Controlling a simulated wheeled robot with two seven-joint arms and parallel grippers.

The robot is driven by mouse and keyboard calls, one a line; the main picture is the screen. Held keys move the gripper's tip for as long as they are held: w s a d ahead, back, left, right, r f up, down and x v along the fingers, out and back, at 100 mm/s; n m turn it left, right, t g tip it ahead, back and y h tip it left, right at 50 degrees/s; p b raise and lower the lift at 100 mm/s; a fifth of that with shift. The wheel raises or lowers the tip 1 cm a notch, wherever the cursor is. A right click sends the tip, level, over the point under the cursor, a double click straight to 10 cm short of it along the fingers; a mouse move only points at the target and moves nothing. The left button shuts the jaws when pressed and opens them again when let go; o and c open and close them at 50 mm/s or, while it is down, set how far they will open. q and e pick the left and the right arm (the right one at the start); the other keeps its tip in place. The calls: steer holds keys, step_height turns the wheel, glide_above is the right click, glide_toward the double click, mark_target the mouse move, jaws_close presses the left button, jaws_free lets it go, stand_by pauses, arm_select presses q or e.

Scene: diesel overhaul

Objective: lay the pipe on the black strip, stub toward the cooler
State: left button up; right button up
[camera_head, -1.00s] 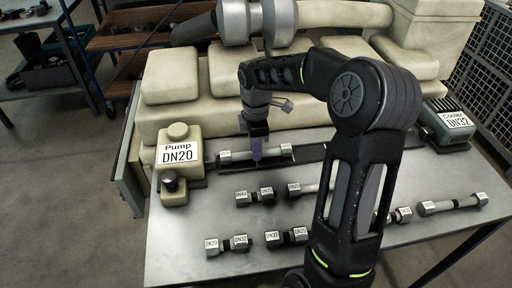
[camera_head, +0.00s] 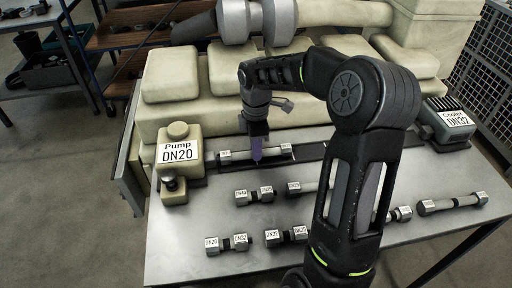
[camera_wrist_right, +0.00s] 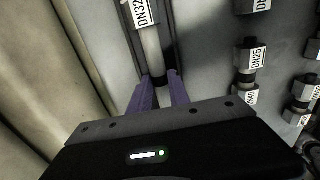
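The pipe (camera_head: 276,152) is a pale grey tube with labelled hex ends, lying level along the black strip (camera_head: 308,153) behind the front rows of parts. My right gripper (camera_head: 256,158) reaches down over the pipe's middle with its purple fingers. In the right wrist view the fingers (camera_wrist_right: 161,88) close in on both sides of the pipe (camera_wrist_right: 152,48), with no clear gap. Its end marked DN32 (camera_wrist_right: 143,13) points toward the cooler side. The cooler (camera_head: 446,122), labelled DN32, is at the right. Which end carries the stub is not clear. My left gripper is not in view.
Several labelled fittings (camera_head: 228,244) and pipes lie in front on the grey table (camera_head: 180,262). A large beige engine block (camera_head: 175,118) rises behind. My right arm hides part of the table.

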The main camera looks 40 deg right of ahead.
steer(key=o, duration=0.5)
steer(key=shift+c, duration=0.2)
steer(key=shift+r+b, duration=0.4)
steer(key=shift+r, duration=3.5)
